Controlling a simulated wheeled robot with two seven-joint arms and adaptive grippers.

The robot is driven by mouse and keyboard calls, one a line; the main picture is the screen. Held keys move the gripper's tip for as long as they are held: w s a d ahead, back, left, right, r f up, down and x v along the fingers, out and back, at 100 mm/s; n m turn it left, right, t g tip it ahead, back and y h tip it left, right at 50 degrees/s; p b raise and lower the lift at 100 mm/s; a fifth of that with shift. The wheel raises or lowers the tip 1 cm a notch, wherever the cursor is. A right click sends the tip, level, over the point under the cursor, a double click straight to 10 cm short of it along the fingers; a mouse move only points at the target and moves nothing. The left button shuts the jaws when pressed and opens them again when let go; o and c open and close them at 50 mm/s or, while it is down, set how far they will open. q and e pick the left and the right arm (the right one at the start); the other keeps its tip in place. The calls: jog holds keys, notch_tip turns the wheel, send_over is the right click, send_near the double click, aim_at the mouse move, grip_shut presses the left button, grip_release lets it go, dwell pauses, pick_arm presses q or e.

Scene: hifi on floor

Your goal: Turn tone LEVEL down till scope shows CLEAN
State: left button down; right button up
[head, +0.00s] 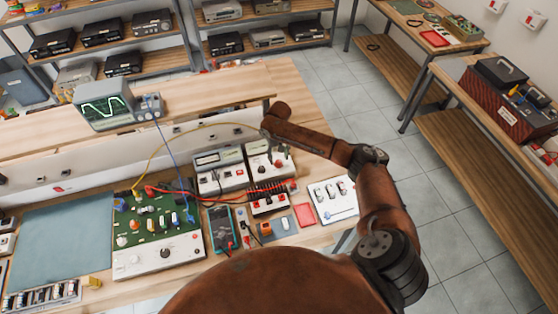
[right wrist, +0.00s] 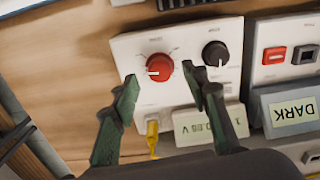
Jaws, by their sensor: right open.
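The oscilloscope (head: 105,105) stands on the bench's rear ledge at the left in the head view. Its screen shows a green wave whose tops look flattened; no word on it is readable. A white knob box (head: 262,168) sits at the back of the bench. In the right wrist view it carries a red knob (right wrist: 160,66), a black knob (right wrist: 215,53) and a small display, upside down. Its knob labels are too small to read. My right gripper (right wrist: 163,84) is open, with a fingertip on either side of the red knob; contact is not visible. My left gripper is not in view.
A neighbouring box (right wrist: 285,50) with a red switch and a display reading DARK is close beside the knob box. A green circuit board (head: 158,212), a multimeter (head: 223,230) and yellow, red and blue leads occupy the bench front. A blue-grey mat (head: 65,245) is clear.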

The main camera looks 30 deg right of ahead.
aim_at(279, 162)
jog(key=shift+f, duration=1.5)
jog(key=shift+c, duration=0.3)
grip_shut()
